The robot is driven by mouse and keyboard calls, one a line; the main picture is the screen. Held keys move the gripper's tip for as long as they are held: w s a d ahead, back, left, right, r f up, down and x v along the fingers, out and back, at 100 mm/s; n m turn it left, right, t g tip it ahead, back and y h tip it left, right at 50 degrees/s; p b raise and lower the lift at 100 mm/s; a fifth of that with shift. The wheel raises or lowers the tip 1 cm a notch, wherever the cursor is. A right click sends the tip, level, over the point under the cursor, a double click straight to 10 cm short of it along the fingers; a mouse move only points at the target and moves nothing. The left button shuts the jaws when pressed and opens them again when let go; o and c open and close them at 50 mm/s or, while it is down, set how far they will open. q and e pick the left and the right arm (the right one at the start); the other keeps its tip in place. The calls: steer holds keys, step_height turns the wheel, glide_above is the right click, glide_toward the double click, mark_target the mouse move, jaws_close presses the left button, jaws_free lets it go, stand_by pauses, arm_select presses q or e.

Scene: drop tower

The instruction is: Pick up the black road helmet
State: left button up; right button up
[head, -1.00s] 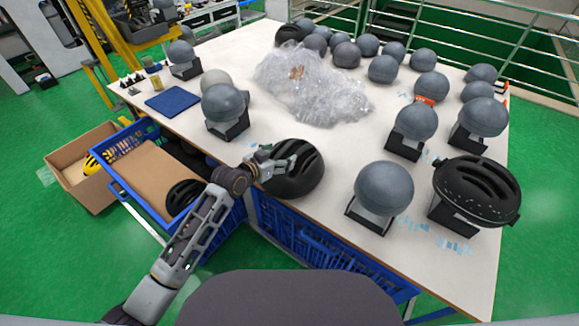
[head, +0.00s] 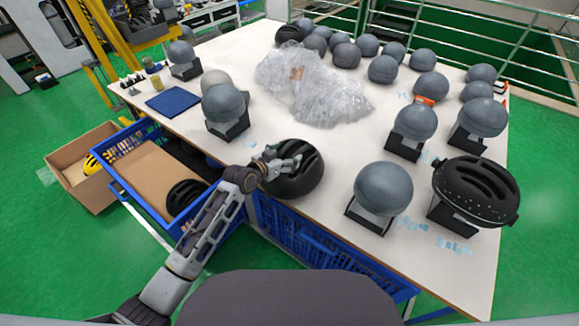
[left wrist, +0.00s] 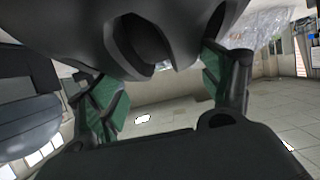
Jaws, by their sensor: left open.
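A black road helmet (head: 300,179) with long vents sits near the front edge of the white table (head: 330,225). My left gripper (head: 284,161) is over the left part of this helmet, its fingers apart. In the left wrist view the dark helmet shell (left wrist: 165,35) fills the top of the picture. The green-padded fingers of the left gripper (left wrist: 160,95) stand apart at either side of the shell's lower edge. I cannot tell whether they touch it. Another black helmet (head: 476,190) rests on a stand at the right. My right gripper is not in view.
Grey head forms on black stands surround the helmet, one (head: 384,188) close to its right. Crumpled clear plastic (head: 310,85) lies behind. A blue crate (head: 125,185) with cardboard and a black helmet (head: 186,197) stands left of the table. A blue mat (head: 173,101) lies back left.

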arm_select(q)
steer(key=shift+x, duration=0.85)
steer(key=shift+r, duration=0.1)
steer(key=c, duration=1.4)
steer(key=shift+r, duration=5)
